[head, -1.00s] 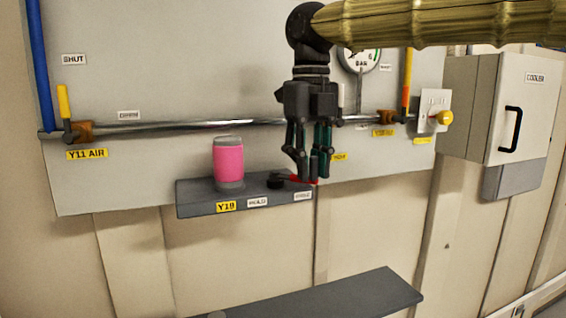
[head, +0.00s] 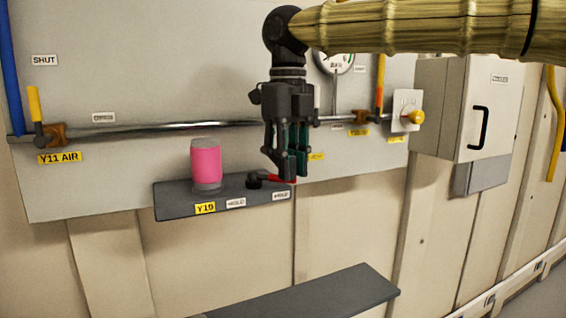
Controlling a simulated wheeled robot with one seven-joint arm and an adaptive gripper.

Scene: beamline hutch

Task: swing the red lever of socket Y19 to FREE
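Socket Y19 is a dark grey shelf (head: 172,203) on the wall, with a yellow Y19 label (head: 205,208) on its front edge. A pink cylinder with grey ends (head: 206,163) stands upright at its left. The red lever (head: 281,179) extends to the right from a black pivot (head: 257,181) on the shelf's right part. My gripper (head: 294,175) points down at the lever's outer end. Its fingertips are at lever height and partly cover the lever. The gap between the fingers, and whether they touch the lever, cannot be made out.
Two small white labels, left (head: 236,202) and right (head: 281,195), are on the shelf front. A metal pipe (head: 190,126) runs behind my gripper. A lower dark shelf (head: 310,297) lies below, with open space between.

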